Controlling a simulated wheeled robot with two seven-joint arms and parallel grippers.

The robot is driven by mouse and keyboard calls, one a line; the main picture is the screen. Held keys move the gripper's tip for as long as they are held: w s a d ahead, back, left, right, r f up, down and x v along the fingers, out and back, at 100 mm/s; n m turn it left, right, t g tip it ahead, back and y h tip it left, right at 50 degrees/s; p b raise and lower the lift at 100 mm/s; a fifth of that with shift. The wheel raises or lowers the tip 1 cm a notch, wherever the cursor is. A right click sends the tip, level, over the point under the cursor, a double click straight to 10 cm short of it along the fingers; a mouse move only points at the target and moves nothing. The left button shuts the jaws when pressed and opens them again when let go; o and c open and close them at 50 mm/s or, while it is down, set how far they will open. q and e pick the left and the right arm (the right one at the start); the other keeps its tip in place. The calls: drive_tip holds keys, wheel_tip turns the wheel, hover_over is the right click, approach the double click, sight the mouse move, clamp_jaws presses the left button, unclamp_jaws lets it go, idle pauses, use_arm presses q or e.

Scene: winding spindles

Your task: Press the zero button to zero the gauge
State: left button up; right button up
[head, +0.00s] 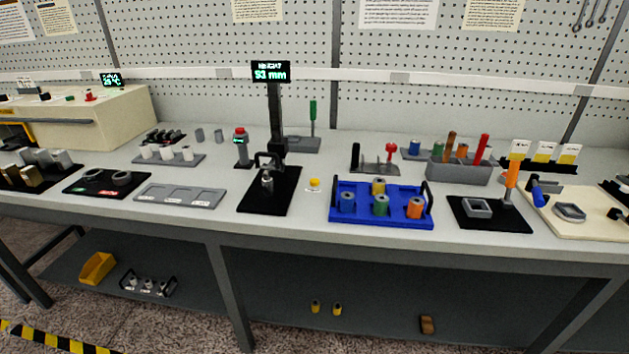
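The height gauge (275,110) is a dark upright post on a black base plate (256,203). Its display (271,72) at the top reads "HEIGHT 93 mm" in green. A dark carriage with a handle (267,160) sits low on the post. A small grey cylindrical part (267,182) stands on the plate below it; I cannot tell whether they touch. A small yellow button (314,183) on a pale base is on the table just right of the plate; I cannot read a label on it. Neither of my grippers shows in the head view.
A blue tray (380,217) with coloured spools stands right of the button. A grey tray (180,197) with recesses lies left of the gauge. A red-topped device (241,147) stands behind left. The table front near the button is clear.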

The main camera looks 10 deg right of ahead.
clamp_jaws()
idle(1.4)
